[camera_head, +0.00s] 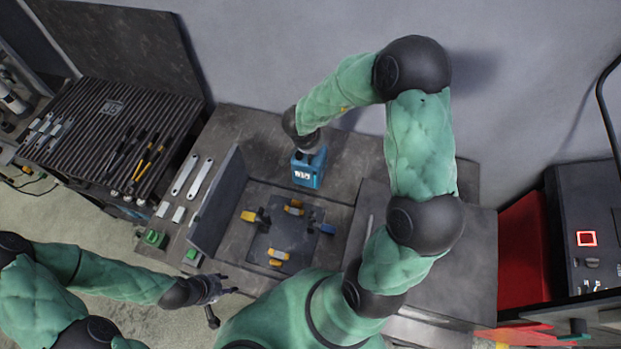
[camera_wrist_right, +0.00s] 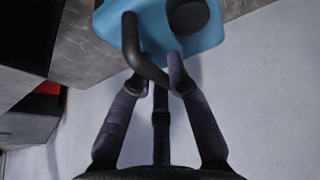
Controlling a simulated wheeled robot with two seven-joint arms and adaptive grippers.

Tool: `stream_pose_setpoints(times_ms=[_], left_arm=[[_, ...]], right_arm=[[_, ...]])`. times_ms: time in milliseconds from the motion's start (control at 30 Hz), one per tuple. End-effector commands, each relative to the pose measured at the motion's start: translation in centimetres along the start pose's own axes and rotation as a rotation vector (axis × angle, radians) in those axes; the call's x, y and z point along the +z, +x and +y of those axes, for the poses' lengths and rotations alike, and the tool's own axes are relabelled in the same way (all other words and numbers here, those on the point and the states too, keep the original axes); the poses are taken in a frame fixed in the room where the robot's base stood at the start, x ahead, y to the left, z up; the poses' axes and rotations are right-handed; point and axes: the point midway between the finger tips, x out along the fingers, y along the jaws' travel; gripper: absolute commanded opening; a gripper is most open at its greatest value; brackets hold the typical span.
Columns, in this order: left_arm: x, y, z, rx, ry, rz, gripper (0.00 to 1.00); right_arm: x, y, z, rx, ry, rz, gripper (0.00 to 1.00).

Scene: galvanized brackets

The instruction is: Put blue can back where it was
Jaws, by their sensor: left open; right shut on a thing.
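The blue can (camera_head: 309,168) is upright at the back of the grey workbench (camera_head: 247,125), just behind the recessed fixture. A pale label shows on its side. In the right wrist view, the can (camera_wrist_right: 102,22) has a black cap and a black bent handle (camera_wrist_right: 130,45). My right gripper (camera_wrist_right: 155,78) is shut on that handle, its fingers either side of it. In the head view, my right arm hides this gripper above the can. I cannot tell whether the can's base touches the bench. My left gripper (camera_head: 230,288) is open and empty, low at the front left.
The fixture plate (camera_head: 283,232) with several orange and one blue clamp lies in front of the can. An upright dark panel (camera_head: 216,205) stands left of it. Silver brackets (camera_head: 192,176) and a green block (camera_head: 155,238) lie further left. Bare bench surrounds the can's left side.

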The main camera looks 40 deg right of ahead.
Motion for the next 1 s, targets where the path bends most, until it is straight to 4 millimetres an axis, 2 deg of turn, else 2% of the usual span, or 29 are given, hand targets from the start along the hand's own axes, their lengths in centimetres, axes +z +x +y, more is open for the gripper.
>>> stream_pose_setpoints(times_ms=[100,300,567,833,1000], left_arm=[[0.0,0.9,-0.3,0.0,0.0,0.0,0.43],[-0.1,1.6,-0.6,0.0,0.0,0.0,0.43],[-0.1,1.9,-0.7,0.0,0.0,0.0,0.43],[-0.1,2.9,-1.0,0.0,0.0,0.0,0.43],[-0.1,2.8,-1.0,0.0,0.0,0.0,0.43]], right_arm=[[0.8,2.0,-0.2,0.0,0.0,0.001,0.0],[1.6,4.2,-0.4,0.0,0.0,0.003,0.0],[2.0,5.3,-0.5,-0.002,-0.001,0.004,0.0],[3.2,8.1,-0.7,-0.001,0.0,0.002,0.0],[3.2,8.2,-0.8,-0.002,0.0,0.004,0.0]])
